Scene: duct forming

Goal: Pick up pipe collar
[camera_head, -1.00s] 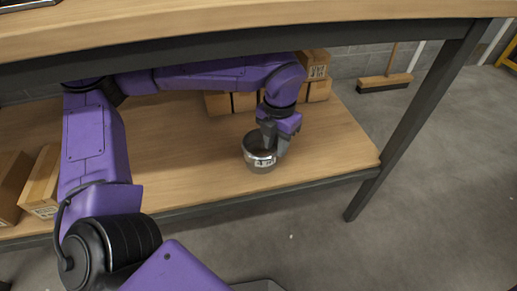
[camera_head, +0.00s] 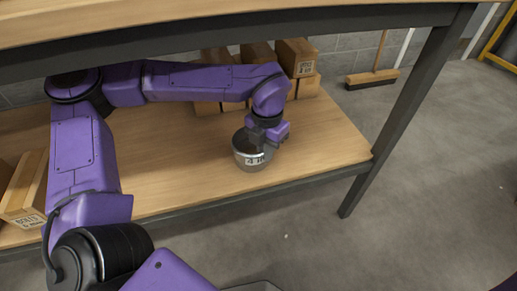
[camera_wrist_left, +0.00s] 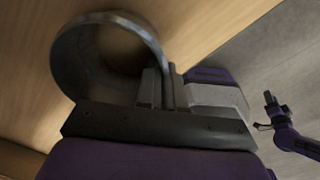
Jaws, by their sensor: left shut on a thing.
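The pipe collar (camera_head: 251,158) is a short, shiny metal ring with a printed label on its side. It stands upright on the wooden lower shelf, near the front edge toward the right end. My left gripper (camera_head: 258,138) reaches down from above and is shut on the collar's wall. In the left wrist view the collar (camera_wrist_left: 72,72) shows as an open ring, with the left gripper's fingers (camera_wrist_left: 164,86) on its rim. I see no clear gap under the collar. My right gripper (camera_wrist_left: 269,99) shows small and dark in the left wrist view, away from the shelf.
Cardboard boxes (camera_head: 298,58) are stacked at the back of the shelf (camera_head: 185,180), and more boxes (camera_head: 28,190) stand at its left. The upper tabletop (camera_head: 200,20) is above my arm. A table leg (camera_head: 405,110) and a broom (camera_head: 372,78) are at the right.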

